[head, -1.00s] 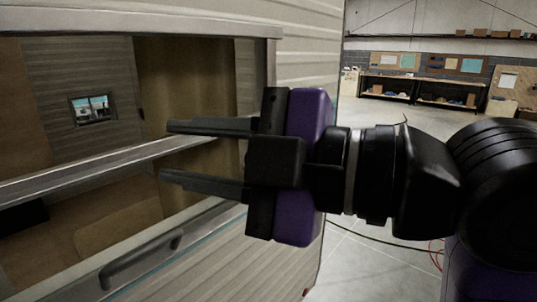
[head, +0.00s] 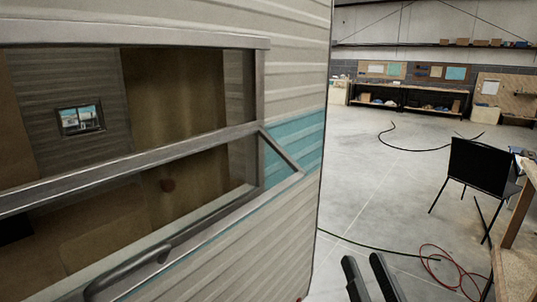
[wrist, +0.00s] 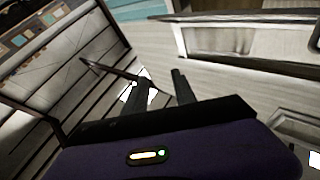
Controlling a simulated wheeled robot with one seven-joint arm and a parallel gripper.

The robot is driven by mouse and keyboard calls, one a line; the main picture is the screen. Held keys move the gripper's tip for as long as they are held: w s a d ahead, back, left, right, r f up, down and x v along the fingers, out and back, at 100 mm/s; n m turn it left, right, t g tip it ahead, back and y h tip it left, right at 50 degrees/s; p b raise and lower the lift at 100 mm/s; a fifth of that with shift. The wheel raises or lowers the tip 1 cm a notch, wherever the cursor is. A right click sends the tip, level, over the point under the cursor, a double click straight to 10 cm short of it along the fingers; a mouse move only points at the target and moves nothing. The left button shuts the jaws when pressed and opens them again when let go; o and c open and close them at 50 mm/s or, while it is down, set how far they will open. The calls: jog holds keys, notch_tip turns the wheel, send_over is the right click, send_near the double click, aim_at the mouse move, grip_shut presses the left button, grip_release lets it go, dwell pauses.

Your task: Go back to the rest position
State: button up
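My gripper (head: 369,278) shows at the bottom edge of the head view, with two black fingers pointing up and apart. It is open, with nothing seen between the fingers. It is to the right of the camper (head: 290,75) and clear of its wall. In the wrist view, the purple gripper body fills the bottom and the two fingers (wrist: 159,92) stand apart. The camper window (head: 262,90) is at the left. Its lower pane frame (head: 225,215) tilts outward, with a dark handle (head: 130,272) along its bottom.
A black chair (head: 483,168) and a wooden bench (head: 520,255) stand at the right. A black cable (head: 370,247) and a red hose (head: 445,262) lie on the floor. Shelving (head: 400,97) lines the far wall.

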jog(key=s+d+f+g+h, duration=0.1)
jog(key=s+d+f+g, duration=0.2)
jog(key=s+f, duration=0.8)
jog(key=s+d+f+g+h, duration=0.2)
jog(key=s+f, duration=1)
jog(key=s, duration=0.7)
jog(key=d+g, duration=0.1)
jog(key=g, duration=0.1)
jog(key=shift+g+h, duration=0.3)
jog(key=shift+w, duration=0.1)
